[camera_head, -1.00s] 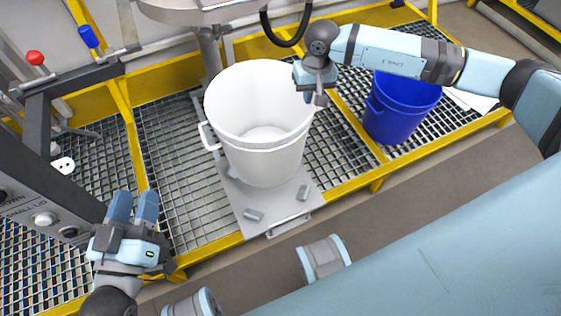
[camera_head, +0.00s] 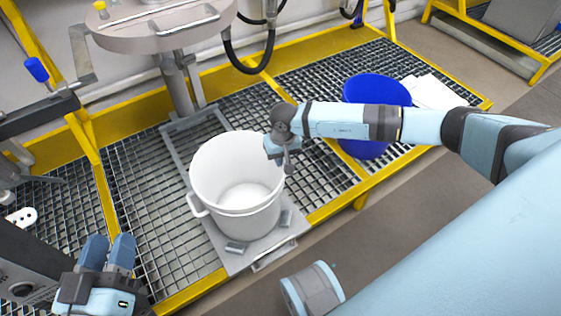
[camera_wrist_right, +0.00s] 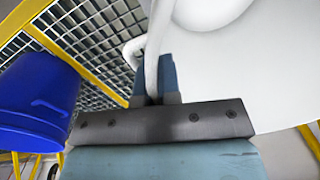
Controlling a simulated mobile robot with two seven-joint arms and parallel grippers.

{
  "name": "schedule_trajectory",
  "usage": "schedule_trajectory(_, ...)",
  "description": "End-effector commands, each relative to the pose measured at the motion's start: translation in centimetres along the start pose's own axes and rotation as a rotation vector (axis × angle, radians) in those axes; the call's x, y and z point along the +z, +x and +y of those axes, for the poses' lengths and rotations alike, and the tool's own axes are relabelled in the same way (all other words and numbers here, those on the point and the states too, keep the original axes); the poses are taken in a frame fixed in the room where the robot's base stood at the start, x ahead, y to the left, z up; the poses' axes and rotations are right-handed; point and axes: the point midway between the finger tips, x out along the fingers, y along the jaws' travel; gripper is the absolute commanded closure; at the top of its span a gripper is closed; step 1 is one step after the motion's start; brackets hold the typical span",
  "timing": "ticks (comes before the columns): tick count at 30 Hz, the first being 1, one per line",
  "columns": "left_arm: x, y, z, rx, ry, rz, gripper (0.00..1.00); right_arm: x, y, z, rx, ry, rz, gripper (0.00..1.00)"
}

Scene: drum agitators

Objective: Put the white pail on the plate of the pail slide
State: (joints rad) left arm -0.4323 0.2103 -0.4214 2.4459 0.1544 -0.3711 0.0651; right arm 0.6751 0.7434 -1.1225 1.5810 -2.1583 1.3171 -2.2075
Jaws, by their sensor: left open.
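The white pail (camera_head: 240,200) is upright over the grey plate (camera_head: 240,264) of the pail slide, inside the grated frame. Its base reaches down by the two small grey blocks at the plate's front; I cannot tell for sure that it rests on the plate. My right gripper (camera_head: 287,165) is at the pail's right side. In the right wrist view its fingers (camera_wrist_right: 153,78) close around the pail's white handle (camera_wrist_right: 152,50), beside the pail wall. My left gripper (camera_head: 108,243) is open and empty at the lower left, apart from the pail.
A blue pail (camera_head: 375,92) stands on the grating at the right, with white sheets (camera_head: 433,92) beside it. A round grey machine head (camera_head: 165,25) hangs behind the white pail. Yellow rails (camera_head: 185,293) edge the grating. A dark control box (camera_head: 28,275) is at the lower left.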

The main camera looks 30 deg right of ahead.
Motion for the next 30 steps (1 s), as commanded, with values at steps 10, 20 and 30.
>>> schedule_trajectory(10, 0.4, 0.0, -0.1, 0.002, 0.001, -0.014, 0.57, -0.1, 0.8, 0.0, -0.002, 0.000, 0.003, 1.00)
schedule_trajectory(20, 0.8, 0.0, -0.1, 0.002, -0.001, -0.032, 0.57, -0.1, 1.1, 0.1, 0.000, 0.000, 0.001, 0.71)
schedule_trajectory(30, -0.5, 0.0, 0.0, 0.001, 0.003, -0.001, 0.57, -0.1, -0.8, 0.1, 0.000, 0.000, 0.003, 0.71)
